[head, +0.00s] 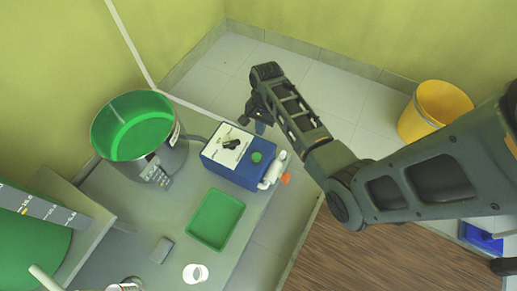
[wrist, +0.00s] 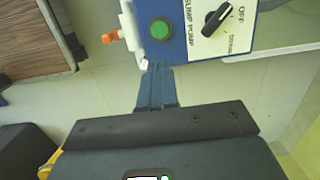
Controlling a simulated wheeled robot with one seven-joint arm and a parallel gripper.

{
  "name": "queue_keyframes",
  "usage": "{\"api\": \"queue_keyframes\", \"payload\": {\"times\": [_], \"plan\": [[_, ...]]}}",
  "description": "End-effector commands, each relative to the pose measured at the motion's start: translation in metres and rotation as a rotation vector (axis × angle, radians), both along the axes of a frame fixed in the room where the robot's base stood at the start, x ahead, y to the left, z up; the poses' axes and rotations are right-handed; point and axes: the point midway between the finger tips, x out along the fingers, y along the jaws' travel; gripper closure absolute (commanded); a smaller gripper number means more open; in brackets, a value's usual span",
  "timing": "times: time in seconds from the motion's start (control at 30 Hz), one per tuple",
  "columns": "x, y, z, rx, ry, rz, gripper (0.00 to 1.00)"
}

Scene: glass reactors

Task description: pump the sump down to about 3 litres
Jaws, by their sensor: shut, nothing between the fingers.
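The blue sump pump box (head: 228,172) stands on the grey bench, with a white panel, a black knob (head: 231,144) and a green button (head: 256,157). In the wrist view the panel reads SUMP PUMP. One end of the knob (wrist: 216,20) lies toward the OFF label; a second label is hard to read. My gripper (head: 260,127) is at the box's far side in the head view. In the wrist view my gripper (wrist: 158,68) is shut and empty, its tips pointing toward the green button (wrist: 160,29), apart from it. Which vessel is the sump is not marked.
A steel pot (head: 168,152) of green liquid with a small keypad stands left of the box. A graduated scale (head: 40,208) is by another green vessel at far left. A green tray (head: 215,218) and white cup (head: 195,273) are in front. A yellow bucket (head: 432,110) stands on the floor.

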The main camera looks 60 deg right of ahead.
Motion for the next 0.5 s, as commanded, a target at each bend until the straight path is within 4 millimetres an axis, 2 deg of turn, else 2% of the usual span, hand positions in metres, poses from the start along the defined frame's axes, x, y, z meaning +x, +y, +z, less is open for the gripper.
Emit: {"api": "queue_keyframes", "payload": {"times": [0.13,0.23,0.5], "plan": [[0.0,0.001,-0.007,0.0,0.001,0.001,1.0],[0.0,0.002,-0.02,0.0,0.001,0.001,1.0],[0.0,0.007,-0.073,0.0,0.002,0.001,1.0]]}}
